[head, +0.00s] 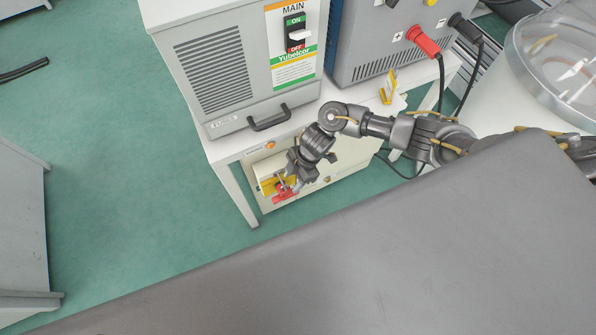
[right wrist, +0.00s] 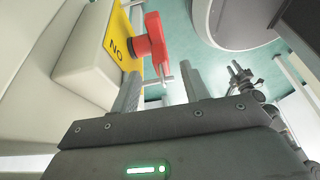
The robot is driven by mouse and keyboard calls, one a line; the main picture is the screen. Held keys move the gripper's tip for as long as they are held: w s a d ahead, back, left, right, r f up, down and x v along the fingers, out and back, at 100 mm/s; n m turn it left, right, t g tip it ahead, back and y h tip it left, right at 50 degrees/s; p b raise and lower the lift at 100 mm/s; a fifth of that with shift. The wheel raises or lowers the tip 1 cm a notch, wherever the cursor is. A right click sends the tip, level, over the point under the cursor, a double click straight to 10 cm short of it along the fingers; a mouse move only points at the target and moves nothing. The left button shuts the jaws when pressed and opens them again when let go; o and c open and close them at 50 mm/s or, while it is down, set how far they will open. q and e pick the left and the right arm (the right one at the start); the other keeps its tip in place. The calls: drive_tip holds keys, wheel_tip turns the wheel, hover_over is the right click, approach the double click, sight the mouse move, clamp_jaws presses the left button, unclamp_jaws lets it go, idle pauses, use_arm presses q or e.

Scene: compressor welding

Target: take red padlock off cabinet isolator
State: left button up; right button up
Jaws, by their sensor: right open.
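A red part (right wrist: 158,42) is on the yellow plate (right wrist: 119,40) of the cabinet isolator. It has a thin metal piece at its lower end, and I cannot tell where padlock and isolator handle divide. In the head view the red part (head: 285,197) is low on the cabinet front, partly covered by my right gripper (head: 288,178). In the right wrist view that gripper (right wrist: 160,92) is open, its fingers apart just short of the red part, with nothing clearly held. What looks like my left gripper (right wrist: 240,78) is small in the background of that view; its jaws are unclear.
The cabinet (head: 340,186) stands under a white table (head: 232,150). On the table are a grey machine with a MAIN switch (head: 296,35) and a darker unit with red and black cable plugs (head: 424,40).

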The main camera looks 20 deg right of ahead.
sight(289, 187)
drive_tip(key=x, duration=0.4)
drive_tip(key=shift+b, duration=0.3)
drive_tip(key=shift+a+f, duration=0.25)
drive_tip(key=shift+f, duration=0.35)
drive_tip(key=shift+c, duration=0.3)
drive_tip(key=c, duration=0.5)
clamp_jaws()
drive_tip(key=shift+c, duration=0.8)
unclamp_jaws()
use_arm(q)
drive_tip(key=shift+d+f, duration=0.1)
drive_tip(key=shift+f, duration=0.35)
use_arm(e)
clamp_jaws()
